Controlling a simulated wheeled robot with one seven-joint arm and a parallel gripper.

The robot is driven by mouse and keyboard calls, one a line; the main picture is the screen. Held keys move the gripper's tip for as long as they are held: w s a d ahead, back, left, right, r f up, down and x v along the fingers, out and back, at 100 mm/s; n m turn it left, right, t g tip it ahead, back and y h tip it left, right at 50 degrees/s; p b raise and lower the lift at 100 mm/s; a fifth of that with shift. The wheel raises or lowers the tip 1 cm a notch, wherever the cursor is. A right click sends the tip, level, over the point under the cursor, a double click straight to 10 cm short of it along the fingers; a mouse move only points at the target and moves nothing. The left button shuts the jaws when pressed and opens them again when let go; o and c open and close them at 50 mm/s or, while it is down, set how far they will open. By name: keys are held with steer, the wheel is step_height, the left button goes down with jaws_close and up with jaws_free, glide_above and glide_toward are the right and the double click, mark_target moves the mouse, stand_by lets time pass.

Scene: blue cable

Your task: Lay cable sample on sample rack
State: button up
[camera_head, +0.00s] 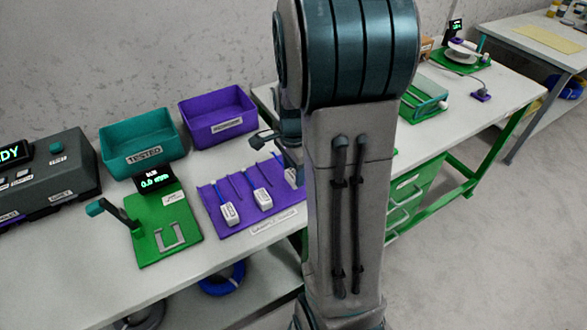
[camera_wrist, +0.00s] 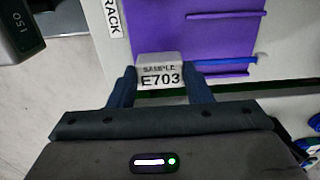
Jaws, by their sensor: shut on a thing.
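The sample rack (camera_head: 247,212) is a purple tray with thin raised ridges on the table; it also shows in the wrist view (camera_wrist: 210,35). Two white-tagged cable samples (camera_head: 228,214) (camera_head: 262,199) lie side by side on it. A third white tag (camera_head: 291,176) shows at the rack's right, partly behind my arm. In the wrist view my gripper (camera_wrist: 161,80) is shut on a white tag marked "SAMPLE E703" (camera_wrist: 161,72). Its blue cable (camera_wrist: 225,62) runs right, over the rack and along a ridge. I cannot tell whether it touches the rack. My arm hides most of my gripper in the head view.
Left of the rack are a green board (camera_head: 165,222) with a small display and a grey tester (camera_head: 45,180). A teal "TESTED" bin (camera_head: 142,145) and a purple bin (camera_head: 217,117) stand behind. A green tray (camera_head: 425,98) lies farther right on the table.

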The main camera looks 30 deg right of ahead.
steer(key=shift+f+b, duration=1.05)
steer(key=shift+f, duration=0.5)
stand_by(0.8)
steer(key=o, duration=1.2)
steer(key=shift+c, duration=0.2)
steer(key=shift+r+p, duration=3.45)
steer(key=shift+r, duration=0.65)
